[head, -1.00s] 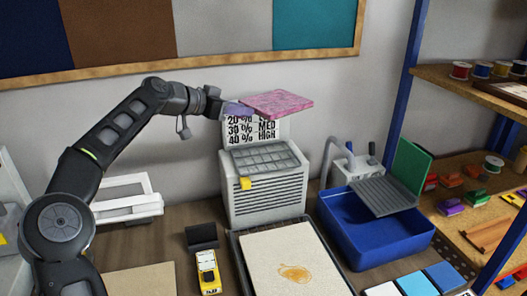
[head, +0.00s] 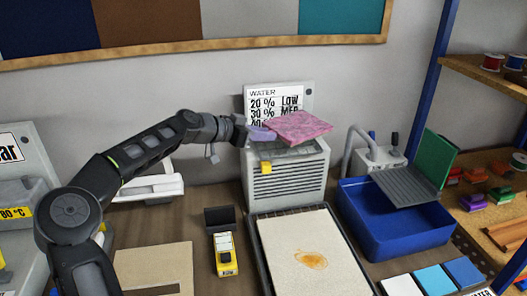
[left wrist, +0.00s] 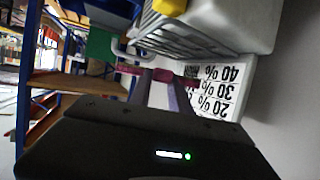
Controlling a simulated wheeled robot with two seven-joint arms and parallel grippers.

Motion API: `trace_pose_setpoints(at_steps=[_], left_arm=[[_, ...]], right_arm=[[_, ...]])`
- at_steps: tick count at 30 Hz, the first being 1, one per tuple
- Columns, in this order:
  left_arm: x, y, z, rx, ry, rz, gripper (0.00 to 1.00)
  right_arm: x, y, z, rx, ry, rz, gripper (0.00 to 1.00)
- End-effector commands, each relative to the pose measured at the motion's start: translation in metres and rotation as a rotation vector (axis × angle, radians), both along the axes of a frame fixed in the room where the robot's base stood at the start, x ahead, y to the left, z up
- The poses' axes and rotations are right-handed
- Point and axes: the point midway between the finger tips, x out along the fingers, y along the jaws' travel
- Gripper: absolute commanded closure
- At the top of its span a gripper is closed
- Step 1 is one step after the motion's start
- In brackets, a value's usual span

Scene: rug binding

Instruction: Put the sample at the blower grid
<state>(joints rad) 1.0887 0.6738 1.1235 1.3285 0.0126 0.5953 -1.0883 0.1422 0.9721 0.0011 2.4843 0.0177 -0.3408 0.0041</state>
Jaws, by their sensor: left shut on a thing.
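The sample is a flat pink square (head: 297,126), held nearly level just above the blower grid (head: 292,151) and covering much of it. I cannot tell whether sample and grid touch. The grid is the slatted top of a light grey blower box (head: 290,182) with a yellow tag on its front. My left gripper (head: 262,134) comes in from the left and is shut on the sample's left edge. In the left wrist view, a strip of the sample (left wrist: 165,75) shows at the fingers, close to the blower (left wrist: 215,25). My right gripper is out of view.
A water sign (head: 278,98) stands behind the blower. A tray with a stained beige piece (head: 300,245) lies in front. A blue basin (head: 395,228) is to the right, a yellow meter (head: 225,252) front left. Shelves stand at far right.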

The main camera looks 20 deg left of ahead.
Motion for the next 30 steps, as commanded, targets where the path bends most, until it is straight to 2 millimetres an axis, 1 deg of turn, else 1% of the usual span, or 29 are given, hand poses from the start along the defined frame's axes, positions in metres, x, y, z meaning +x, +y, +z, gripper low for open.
trace_pose_setpoints(at_steps=[8, 10, 13, 18, 21, 30], left_arm=[[0.000, 0.000, 0.000, 0.000, -0.001, 0.000, 1.00], [0.000, 0.000, -0.003, 0.000, 0.000, 0.000, 1.00], [0.000, 0.000, -0.015, -0.001, 0.002, -0.001, 1.00], [0.000, 0.000, -0.044, -0.003, 0.003, -0.001, 1.00], [0.000, 0.000, -0.052, 0.000, 0.000, -0.001, 1.00], [0.000, 0.000, -0.053, 0.001, 0.000, 0.000, 1.00]], right_arm=[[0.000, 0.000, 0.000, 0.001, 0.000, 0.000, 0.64], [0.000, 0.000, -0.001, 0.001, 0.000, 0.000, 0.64], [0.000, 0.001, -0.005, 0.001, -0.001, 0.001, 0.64], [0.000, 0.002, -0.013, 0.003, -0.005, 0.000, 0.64], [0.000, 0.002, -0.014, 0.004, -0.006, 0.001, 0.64], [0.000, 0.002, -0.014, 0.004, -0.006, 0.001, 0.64]])
